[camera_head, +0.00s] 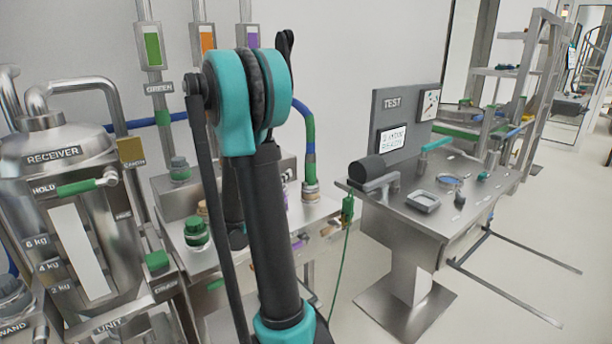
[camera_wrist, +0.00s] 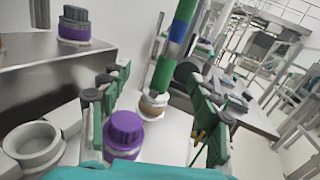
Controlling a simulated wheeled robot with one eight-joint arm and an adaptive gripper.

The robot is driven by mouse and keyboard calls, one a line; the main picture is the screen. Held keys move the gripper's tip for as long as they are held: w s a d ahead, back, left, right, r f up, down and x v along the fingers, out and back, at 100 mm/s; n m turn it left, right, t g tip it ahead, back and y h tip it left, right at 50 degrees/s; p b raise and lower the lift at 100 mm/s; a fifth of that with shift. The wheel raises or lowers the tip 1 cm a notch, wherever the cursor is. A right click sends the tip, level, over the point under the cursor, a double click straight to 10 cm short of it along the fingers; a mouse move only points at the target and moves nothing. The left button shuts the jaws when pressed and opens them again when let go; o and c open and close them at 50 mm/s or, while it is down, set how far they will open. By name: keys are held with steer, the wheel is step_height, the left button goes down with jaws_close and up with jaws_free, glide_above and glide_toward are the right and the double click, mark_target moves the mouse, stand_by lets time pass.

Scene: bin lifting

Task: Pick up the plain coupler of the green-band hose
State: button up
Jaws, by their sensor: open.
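The green-band hose (camera_head: 307,125) is blue with green bands and hangs down right of my arm in the head view. Its plain coupler (camera_head: 310,192), pale metal and tan, is at its lower end at the bench. In the wrist view the hose (camera_wrist: 174,50) comes down from above to the coupler (camera_wrist: 153,105), which appears between my fingers, beyond the purple-capped fitting. My gripper (camera_wrist: 154,82) is open, with its green-and-dark fingers either side of this view line and nothing held. In the head view my arm hides the gripper.
A purple-capped fitting (camera_wrist: 123,135) stands close, low between the fingers. An empty metal cup (camera_wrist: 35,142) is at left, and another purple-capped fitting (camera_wrist: 74,24) stands on a ledge. The TEST station (camera_head: 440,190) is at right; the RECEIVER tank (camera_head: 58,150) is at left.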

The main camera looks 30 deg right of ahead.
steer(key=f+m+g, duration=0.1)
steer(key=m, duration=0.1)
steer(key=g, duration=0.1)
glide_toward(307, 167)
steer(key=x, duration=0.7)
steer(key=shift+r, duration=0.35)
steer(key=shift+f+x, duration=0.2)
steer(key=shift+x, duration=1.15)
steer(key=shift+f+x, duration=0.2)
steer(key=shift+x, duration=1.1)
jaws_close()
